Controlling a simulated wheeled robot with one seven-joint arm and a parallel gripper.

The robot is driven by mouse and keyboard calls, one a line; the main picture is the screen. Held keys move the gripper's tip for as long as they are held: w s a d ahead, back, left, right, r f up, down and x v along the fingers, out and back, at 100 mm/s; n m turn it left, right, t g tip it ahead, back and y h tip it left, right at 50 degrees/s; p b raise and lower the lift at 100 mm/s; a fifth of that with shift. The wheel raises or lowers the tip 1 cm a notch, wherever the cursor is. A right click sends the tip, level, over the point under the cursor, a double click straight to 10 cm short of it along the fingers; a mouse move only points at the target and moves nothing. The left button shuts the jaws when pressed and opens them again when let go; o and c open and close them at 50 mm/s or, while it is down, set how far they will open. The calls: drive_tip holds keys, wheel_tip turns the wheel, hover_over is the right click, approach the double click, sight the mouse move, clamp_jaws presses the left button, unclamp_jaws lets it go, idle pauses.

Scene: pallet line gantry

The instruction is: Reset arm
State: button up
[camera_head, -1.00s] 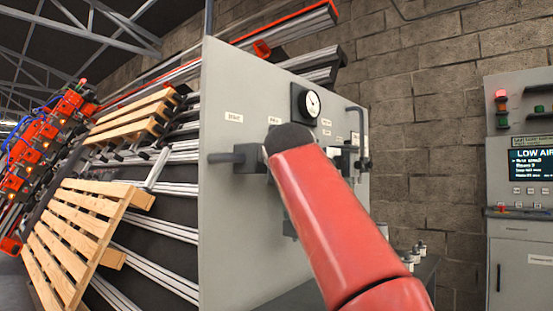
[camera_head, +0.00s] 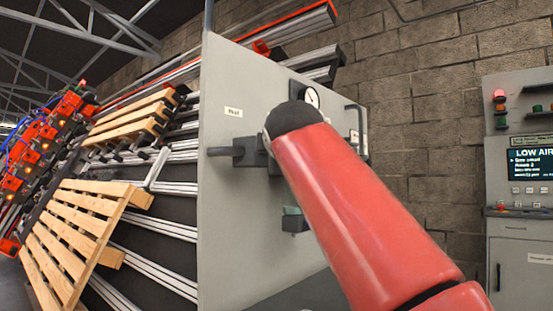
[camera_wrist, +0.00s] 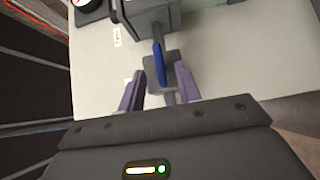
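My gripper (camera_wrist: 160,88) shows in the wrist view with its two purple-grey fingers apart. Nothing is visibly held between them. Beyond the fingers is a grey valve block with a blue lever (camera_wrist: 160,62) on the panel; I cannot tell whether a finger touches it. A dark block with a handle (camera_head: 238,152) sits on the panel left of my arm. A round gauge (camera_head: 311,97) shows just above it.
Wooden pallets (camera_head: 75,230) lie on the rail conveyor at the left, with red machinery (camera_head: 45,130) beyond. A control cabinet (camera_head: 515,230) with a "LOW AIR" screen (camera_head: 535,162) stands at the right. A block wall (camera_head: 430,110) is behind.

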drive_tip(key=shift+s+d, duration=0.15)
drive_tip(key=shift+s, duration=0.85)
drive_tip(key=s+d+f+m+g+h, duration=0.1)
drive_tip(key=s+d+f+m+g, duration=0.2)
drive_tip(key=f, duration=0.4)
drive_tip(key=s+d+f+m+g, duration=0.1)
drive_tip(key=s+d+f+m, duration=0.2)
drive_tip(key=f, duration=0.4)
drive_tip(key=s+d+f+m+g+h, duration=0.1)
drive_tip(key=d+f+m+g, duration=0.15)
drive_tip(key=d+f, duration=0.4)
drive_tip(key=s+d+f+m+g, duration=0.1)
drive_tip(key=s+f+m, duration=0.2)
drive_tip(key=s+f, duration=0.3)
drive_tip(key=s+d+f+m+g, duration=0.1)
drive_tip(key=s+f+m, duration=0.3)
drive_tip(key=f, duration=1.1)
drive_tip(key=s+d+f+m+g, duration=0.2)
drive_tip(key=s+f+m+g, duration=0.1)
drive_tip(key=s+f, duration=0.7)
drive_tip(key=shift+s+f+m, duration=0.25)
drive_tip(key=shift+f+m, duration=0.1)
drive_tip(key=shift+g, duration=0.25)
